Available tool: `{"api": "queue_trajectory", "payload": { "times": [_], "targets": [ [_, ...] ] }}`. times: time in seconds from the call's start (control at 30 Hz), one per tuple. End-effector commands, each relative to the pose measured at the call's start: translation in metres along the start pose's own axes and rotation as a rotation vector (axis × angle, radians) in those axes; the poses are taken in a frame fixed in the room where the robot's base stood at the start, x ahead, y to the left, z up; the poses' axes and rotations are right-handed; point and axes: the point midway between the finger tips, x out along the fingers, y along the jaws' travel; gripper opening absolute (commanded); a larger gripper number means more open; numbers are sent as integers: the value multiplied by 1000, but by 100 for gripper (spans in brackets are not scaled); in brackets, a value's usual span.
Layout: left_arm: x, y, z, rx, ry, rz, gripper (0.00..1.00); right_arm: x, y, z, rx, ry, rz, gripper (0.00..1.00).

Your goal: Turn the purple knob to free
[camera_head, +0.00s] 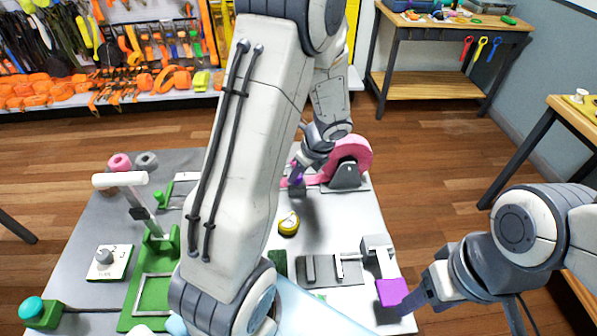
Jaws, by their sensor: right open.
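A purple block-shaped piece (392,292), which looks like the purple knob, is at the right front of the grey table board, just in front of a grey block (377,246). My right gripper (418,297) comes in from the right and is open, close beside the purple piece; I cannot tell whether they touch. My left gripper (297,186) is at the back of the board, by a pink wheel (350,155) on a grey mount. My large white arm link hides the middle of the board.
The board (345,215) also holds a yellow round piece (289,223), a grey dial on a white plate (104,259), a green frame (152,292) and a teal button (33,309). A workbench (450,37) and a wall of hanging straps stand behind. Wooden floor between is clear.

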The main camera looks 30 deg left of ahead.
Motion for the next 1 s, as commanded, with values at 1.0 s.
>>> {"api": "queue_trajectory", "payload": {
  "times": [1.0],
  "targets": [
    [-2,-4,2,-506,-1,210,0,-38,-3,-2,0,0,0,59]
  ]
}}
